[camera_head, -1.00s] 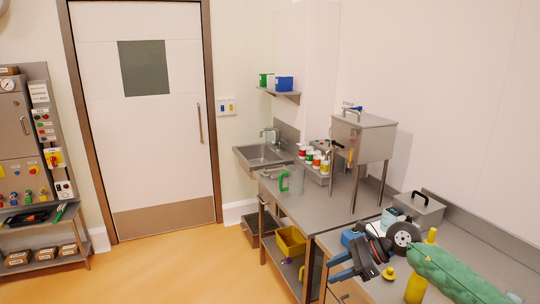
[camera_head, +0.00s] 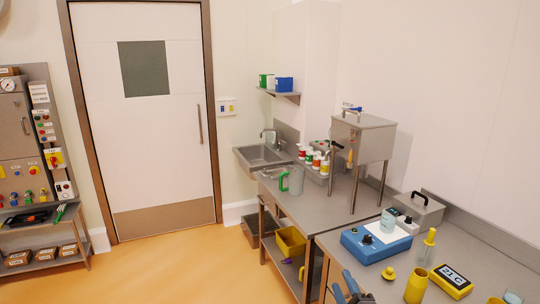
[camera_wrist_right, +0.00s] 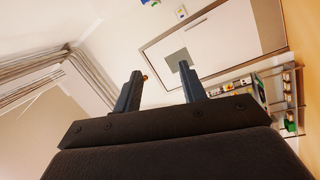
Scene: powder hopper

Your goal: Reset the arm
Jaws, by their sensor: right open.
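My right gripper (camera_head: 348,286) shows only at the bottom edge of the head view, in front of the near bench; most of it and its arm are cut off. In the right wrist view, its two dark fingers (camera_wrist_right: 159,78) stand apart with nothing between them. The wrist view looks out to the white door (camera_wrist_right: 212,45) and the ceiling. My left gripper is in neither view.
A steel hopper (camera_head: 362,140) stands on the farther bench. The floor (camera_head: 180,265) before the door is clear.

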